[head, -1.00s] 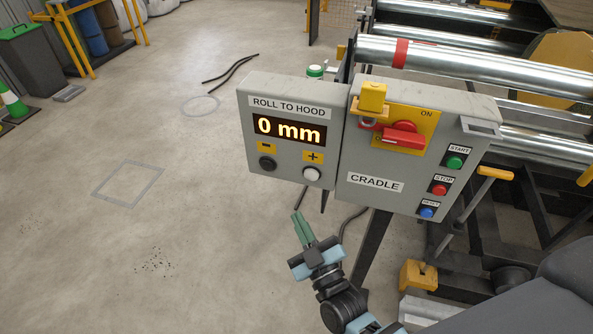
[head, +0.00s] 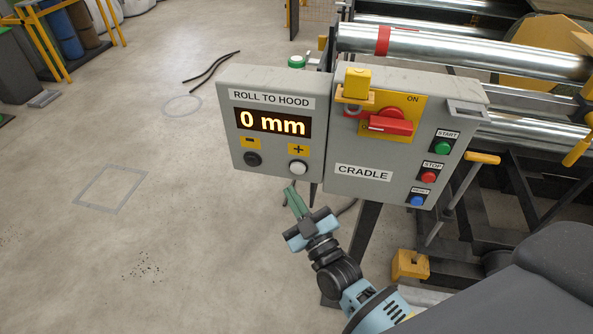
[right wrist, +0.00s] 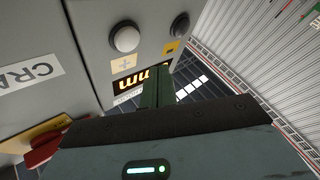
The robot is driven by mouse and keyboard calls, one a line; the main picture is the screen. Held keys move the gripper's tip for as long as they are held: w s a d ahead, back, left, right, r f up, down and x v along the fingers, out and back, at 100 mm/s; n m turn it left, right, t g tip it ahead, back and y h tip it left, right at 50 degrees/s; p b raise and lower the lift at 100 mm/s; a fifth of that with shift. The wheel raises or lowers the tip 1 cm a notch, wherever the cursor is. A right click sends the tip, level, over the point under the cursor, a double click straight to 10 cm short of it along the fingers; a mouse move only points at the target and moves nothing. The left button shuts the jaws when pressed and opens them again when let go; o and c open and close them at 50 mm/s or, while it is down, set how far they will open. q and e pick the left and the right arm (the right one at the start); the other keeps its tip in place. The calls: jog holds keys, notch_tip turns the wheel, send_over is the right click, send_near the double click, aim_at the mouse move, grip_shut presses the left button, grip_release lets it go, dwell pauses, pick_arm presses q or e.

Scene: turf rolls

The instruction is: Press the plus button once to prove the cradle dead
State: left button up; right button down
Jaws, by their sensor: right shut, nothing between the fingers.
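The plus button (head: 298,168) is a white round button under a yellow plus label on the grey ROLL TO HOOD box (head: 275,165). It also shows in the right wrist view (right wrist: 125,38). The display (head: 273,122) reads 0 mm. My right gripper (head: 290,190) is shut and empty, its green fingers just below the plus button in the head view; I see no contact. The fingers also show in the right wrist view (right wrist: 155,88). The CRADLE box (head: 350,190) has a red switch handle (head: 390,124) with a yellow padlock (head: 357,83) beside it. My left gripper is out of view.
The black minus button (head: 253,159) is left of the plus button. Green START (head: 442,148), red STOP (head: 428,177) and blue RESET (head: 417,200) buttons are on the cradle box. Steel rollers (head: 460,50) lie behind. The floor at left is mostly clear.

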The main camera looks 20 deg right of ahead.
aim_at(291, 167)
jog(key=shift+w+d+b, duration=0.2)
jog(key=shift+w+d, duration=0.35)
jog(key=shift+w, duration=0.25)
jog(key=shift+w+d+b, duration=0.15)
jog(key=shift+w+d, duration=0.4)
jog(key=shift+w, duration=0.25)
jog(key=shift+w, duration=0.1)
dwell(0.9)
jog(key=shift+w+d, duration=0.2)
jog(key=shift+w, duration=0.05)
jog(key=shift+w+d, duration=0.25)
jog(key=shift+w, duration=0.1)
dwell(0.8)
jog(key=shift+s, duration=0.1)
dwell(0.3)
jog(key=shift+s+a, duration=0.45)
jog(key=shift+s, duration=0.15)
jog(key=shift+p, duration=0.3)
